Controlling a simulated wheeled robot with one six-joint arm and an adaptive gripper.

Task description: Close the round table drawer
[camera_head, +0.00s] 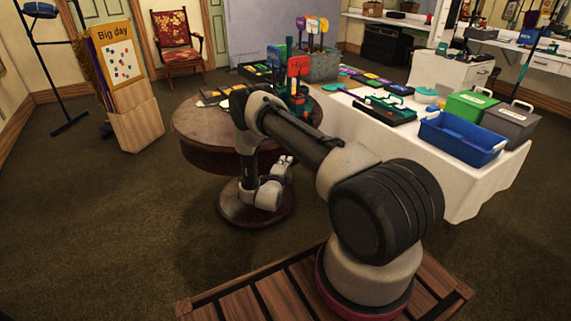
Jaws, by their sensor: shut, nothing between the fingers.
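The round table (190,128) is dark brown wood, with a round top, a deep apron below it and a round foot (237,211) on the carpet. My arm crosses in front of its right half. I cannot make out the drawer, and cannot tell how far it stands out; the arm may hide it. My gripper (284,160) is below the tabletop at the table's right front side, above the foot. It points away from me, looks small and pale, and is shut and empty. I cannot tell whether it touches the table.
A long table with a white cloth (462,196) stands close on the right, holding a blue bin (460,142), a green box (470,105) and several props. Dark flat items (213,97) lie on the round table. A "Big day" stand (122,75) is at left. Carpet at front left is clear.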

